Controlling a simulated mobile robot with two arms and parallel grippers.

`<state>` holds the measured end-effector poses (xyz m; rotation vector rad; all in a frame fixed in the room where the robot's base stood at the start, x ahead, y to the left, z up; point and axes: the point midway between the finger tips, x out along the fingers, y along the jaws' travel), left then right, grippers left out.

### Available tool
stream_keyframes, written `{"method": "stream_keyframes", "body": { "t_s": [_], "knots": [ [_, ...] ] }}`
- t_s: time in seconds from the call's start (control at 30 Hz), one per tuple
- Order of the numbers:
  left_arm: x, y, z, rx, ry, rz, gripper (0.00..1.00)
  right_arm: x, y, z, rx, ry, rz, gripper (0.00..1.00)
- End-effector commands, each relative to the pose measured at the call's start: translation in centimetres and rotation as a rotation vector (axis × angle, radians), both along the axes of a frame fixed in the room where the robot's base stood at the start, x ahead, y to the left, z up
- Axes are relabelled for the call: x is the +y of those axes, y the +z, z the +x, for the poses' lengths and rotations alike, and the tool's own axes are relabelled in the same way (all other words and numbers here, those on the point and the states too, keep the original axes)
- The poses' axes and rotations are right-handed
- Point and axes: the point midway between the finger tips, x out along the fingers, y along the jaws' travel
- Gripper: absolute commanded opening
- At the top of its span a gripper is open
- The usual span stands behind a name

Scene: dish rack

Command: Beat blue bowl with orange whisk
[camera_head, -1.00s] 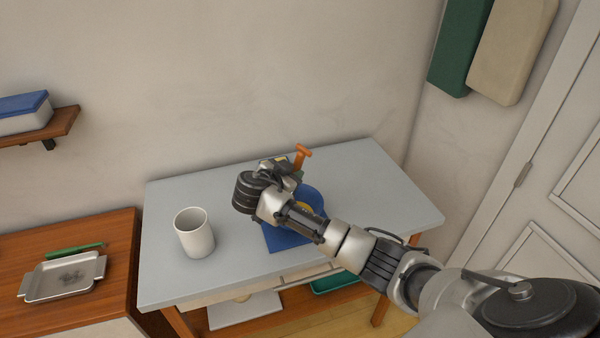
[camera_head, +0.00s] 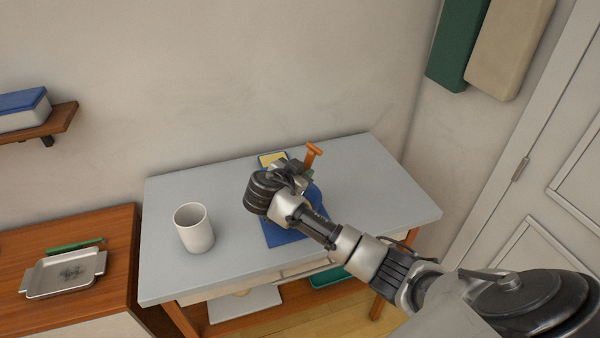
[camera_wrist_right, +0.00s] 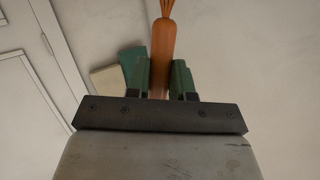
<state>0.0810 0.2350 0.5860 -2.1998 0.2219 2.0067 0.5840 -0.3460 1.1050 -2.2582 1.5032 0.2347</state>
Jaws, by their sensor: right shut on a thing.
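The orange whisk (camera_head: 312,155) stands up, tilted, at my right gripper (camera_head: 299,174), above the blue bowl. The right wrist view shows its orange handle (camera_wrist_right: 162,48) clamped between the two green-padded fingers of my right gripper (camera_wrist_right: 166,78). The whisk's wires run out of the top of that view. The blue bowl (camera_head: 316,197) is on the table, mostly hidden behind my right gripper and forearm, so its inside cannot be seen. My left gripper is not in view.
A blue mat (camera_head: 278,235) lies on the grey table (camera_head: 385,195) by the bowl. A white cup (camera_head: 195,232) stands at the left. A yellow and blue item (camera_head: 271,159) lies at the back. A metal tray (camera_head: 66,274) is on the wooden cabinet. The table's right side is clear.

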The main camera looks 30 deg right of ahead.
Motion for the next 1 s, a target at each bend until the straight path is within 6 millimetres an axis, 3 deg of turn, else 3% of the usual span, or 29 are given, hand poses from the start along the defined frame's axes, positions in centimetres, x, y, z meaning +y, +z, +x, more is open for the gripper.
{"method": "stream_keyframes", "body": {
  "t_s": [0.23,0.53,0.83,1.0],
  "knots": [
    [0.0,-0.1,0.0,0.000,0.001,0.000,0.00,-0.2,0.0,0.0,-0.001,-0.001,-0.001,0.00],
    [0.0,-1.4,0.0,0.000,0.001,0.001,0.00,-3.3,-0.1,0.4,-0.001,0.000,0.000,0.00],
    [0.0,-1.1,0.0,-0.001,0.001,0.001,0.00,1.5,0.0,-1.0,-0.001,0.003,0.005,0.00],
    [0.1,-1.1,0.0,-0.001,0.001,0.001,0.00,3.1,0.0,-1.5,-0.001,0.001,0.000,0.00]
  ]
}}
